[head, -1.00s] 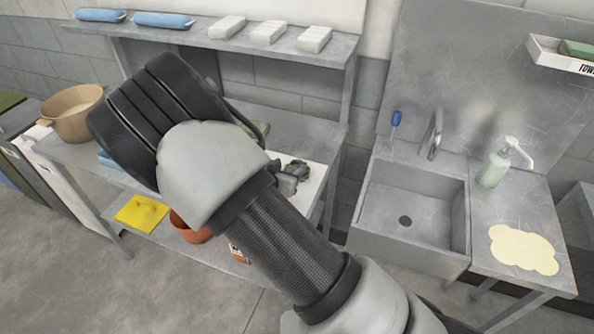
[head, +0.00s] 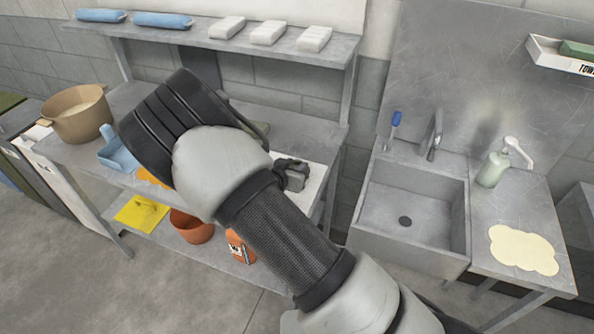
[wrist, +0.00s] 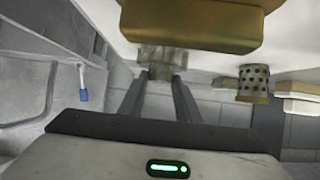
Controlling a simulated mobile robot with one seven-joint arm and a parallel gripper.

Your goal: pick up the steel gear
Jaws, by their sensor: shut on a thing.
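My gripper (wrist: 163,76) shows in the wrist view, its two dark fingers reaching to a small, blurred grey-green ribbed piece, which I take for the steel gear (wrist: 163,56). The fingers are shut on it, and its outline is partly lost in the dim light. A large brass-coloured block (wrist: 190,28) hangs close above it in the picture and hides part of the view. In the head view my arm covers the fingertips and the gear cannot be made out.
A perforated brass cylinder (wrist: 253,83) is right of the fingers in the wrist view. On the bench are a dark grey blocky thing (head: 292,174), a tan pot (head: 78,115) and a blue scoop-like thing (head: 117,152). A sink (head: 412,205) stands at right.

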